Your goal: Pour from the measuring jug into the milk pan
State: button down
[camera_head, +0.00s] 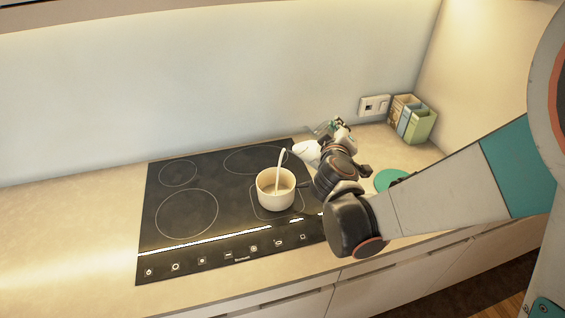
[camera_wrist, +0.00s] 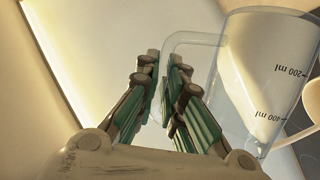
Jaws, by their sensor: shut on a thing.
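The cream milk pan (camera_head: 274,203) stands on the right front part of the black hob, with a pale long-handled utensil (camera_head: 281,165) leaning in it. The clear measuring jug (camera_wrist: 258,85) fills the right of the wrist view, with dark 200 ml and 400 ml marks that appear upside down there. My gripper (camera_wrist: 166,80) is shut on the jug's handle (camera_wrist: 193,38). In the head view my gripper (camera_head: 338,126) is behind and to the right of the pan, mostly hidden by my arm.
The black hob (camera_head: 215,240) has ring marks and front controls. A green round item (camera_head: 388,179) lies on the counter, partly behind my arm. A divided box (camera_head: 420,124) stands in the back right corner near a wall socket (camera_head: 374,105). The left counter (camera_head: 70,230) is clear.

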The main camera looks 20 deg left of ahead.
jog(key=shift+s+a+f+n+h+b, duration=0.15)
jog(key=shift+a+f+n+h+b, duration=0.15)
jog(key=shift+a+f+n, duration=0.15)
dwell(1.5)
jog(key=shift+s+a+r+n, duration=0.1)
jog(key=shift+a+r+n, duration=0.15)
jog(key=shift+n, duration=0.2)
dwell(1.9)
